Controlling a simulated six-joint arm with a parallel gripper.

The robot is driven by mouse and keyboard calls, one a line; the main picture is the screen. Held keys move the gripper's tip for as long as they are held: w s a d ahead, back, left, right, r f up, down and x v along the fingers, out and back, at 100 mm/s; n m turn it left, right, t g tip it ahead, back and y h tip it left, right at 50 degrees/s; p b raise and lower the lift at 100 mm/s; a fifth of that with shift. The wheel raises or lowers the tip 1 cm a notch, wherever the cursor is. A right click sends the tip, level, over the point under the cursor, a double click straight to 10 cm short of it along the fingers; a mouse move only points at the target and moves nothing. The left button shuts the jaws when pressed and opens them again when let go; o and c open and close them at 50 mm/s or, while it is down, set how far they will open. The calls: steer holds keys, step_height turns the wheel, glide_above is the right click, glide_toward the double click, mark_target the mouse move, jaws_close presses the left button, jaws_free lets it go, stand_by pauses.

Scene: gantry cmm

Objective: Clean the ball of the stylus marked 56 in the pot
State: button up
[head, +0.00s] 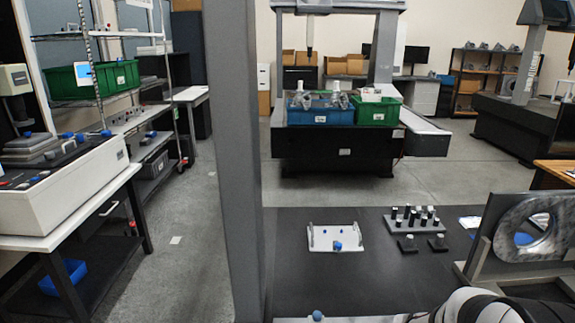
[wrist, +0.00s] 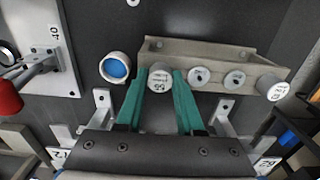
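In the wrist view the stylus marked 56 (wrist: 160,82) shows its pale round end, with the number upside down, at the left end of a beige rack (wrist: 205,50). The two green fingers of my gripper (wrist: 160,75) stand close on either side of it. Whether they press on it is unclear, and its lower part is hidden. A round white pot-like thing with a blue inside (wrist: 116,67) is just left of the fingers, apart from them. My gripper is not clearly seen in the head view.
Several other round-ended pieces (wrist: 235,80) stand in the rack to the right. A white plate marked 40 (wrist: 57,50) with a metal bracket is at left, near a red object (wrist: 8,98). In the head view, a white tray (head: 350,243) and a rack of black pieces (head: 430,228) stand on the dark table.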

jaws_close()
steer(key=shift+r, duration=3.25)
steer(key=w+d+f, duration=0.3)
steer(key=d, duration=0.5)
steer(key=shift+d+f, duration=0.1)
steer(key=shift+f, duration=3.25)
steer(key=shift+f, duration=0.25)
